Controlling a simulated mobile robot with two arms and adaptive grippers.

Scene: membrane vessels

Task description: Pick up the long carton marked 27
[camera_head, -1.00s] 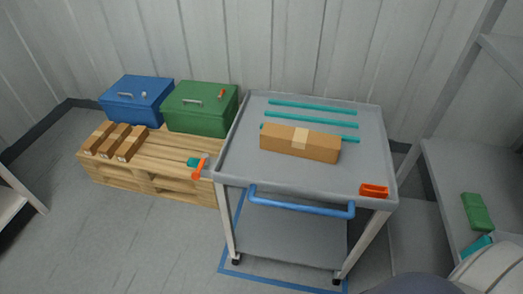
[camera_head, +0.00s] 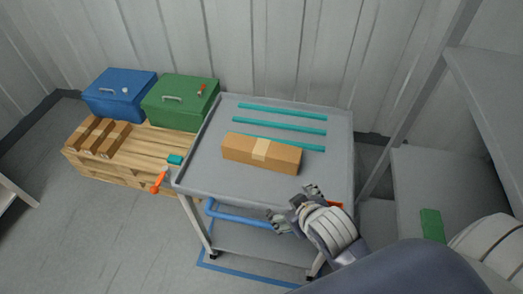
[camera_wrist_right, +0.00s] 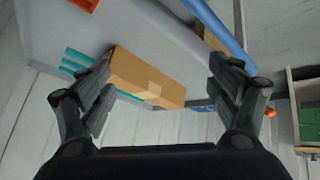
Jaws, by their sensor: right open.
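A long brown carton (camera_head: 236,147) with a pale tape band lies on the grey cart top (camera_head: 205,165). No number can be read on it. It also shows in the right wrist view (camera_wrist_right: 128,72), between and beyond the fingers. My right gripper (camera_head: 293,206) is open and empty at the cart's front edge, in front of and apart from the carton. In the right wrist view the gripper (camera_wrist_right: 160,85) has its two fingers spread wide. Several smaller brown cartons (camera_head: 113,138) lie on the pallet at the left. My left gripper is not in view.
Teal strips (camera_head: 280,112) lie on the cart behind the carton. A blue handle (camera_head: 235,215) runs along the cart's front. A blue box (camera_head: 118,95) and a green box (camera_head: 180,102) stand on the pallet (camera_head: 150,145).

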